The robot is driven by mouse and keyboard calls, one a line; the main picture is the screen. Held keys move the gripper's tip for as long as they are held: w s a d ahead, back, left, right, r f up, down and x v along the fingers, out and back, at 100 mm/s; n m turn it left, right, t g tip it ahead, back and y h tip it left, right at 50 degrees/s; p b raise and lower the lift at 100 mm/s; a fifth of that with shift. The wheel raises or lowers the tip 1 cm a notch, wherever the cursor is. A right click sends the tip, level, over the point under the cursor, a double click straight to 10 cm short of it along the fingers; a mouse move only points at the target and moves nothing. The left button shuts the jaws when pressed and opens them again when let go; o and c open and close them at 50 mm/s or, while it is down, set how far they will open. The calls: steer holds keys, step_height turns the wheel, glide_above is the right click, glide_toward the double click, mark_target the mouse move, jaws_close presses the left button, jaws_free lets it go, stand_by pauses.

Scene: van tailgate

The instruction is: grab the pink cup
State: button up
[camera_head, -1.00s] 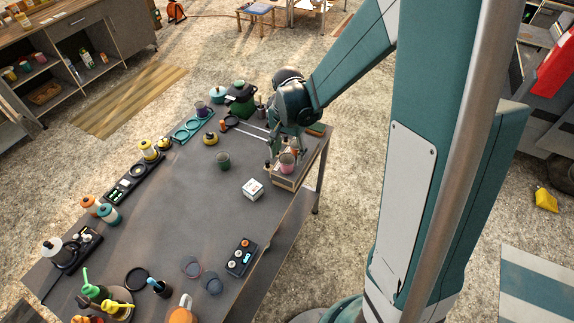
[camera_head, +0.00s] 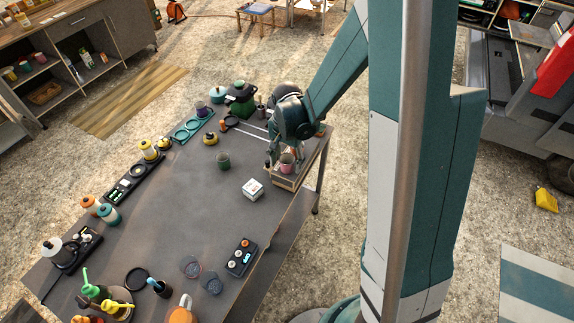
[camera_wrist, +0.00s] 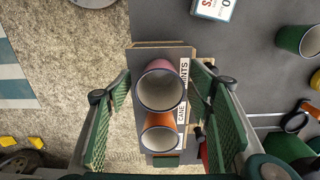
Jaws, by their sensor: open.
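The pink cup (camera_wrist: 160,86) stands in the wooden box at the table's edge, its open mouth facing my wrist camera. It also shows in the head view (camera_head: 287,162), below my gripper. My gripper (camera_wrist: 162,92) is open, with one green-padded finger to the left of the cup and the other to its right. Gaps show between the fingers and the cup. The cup's lower part is hidden. The wooden box (camera_head: 284,183) has a printed label on one side in the wrist view.
An orange cup (camera_wrist: 159,135) stands right beside the pink one in the same box. A green cup (camera_head: 223,160) and a small white box (camera_head: 253,189) stand nearby. The middle of the table (camera_head: 185,215) is clear. The table's edge runs along the box.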

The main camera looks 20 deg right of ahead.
stand_by(0.3)
steer(key=c, duration=1)
steer(key=shift+r, duration=0.2)
steer(key=shift+r, duration=4.8)
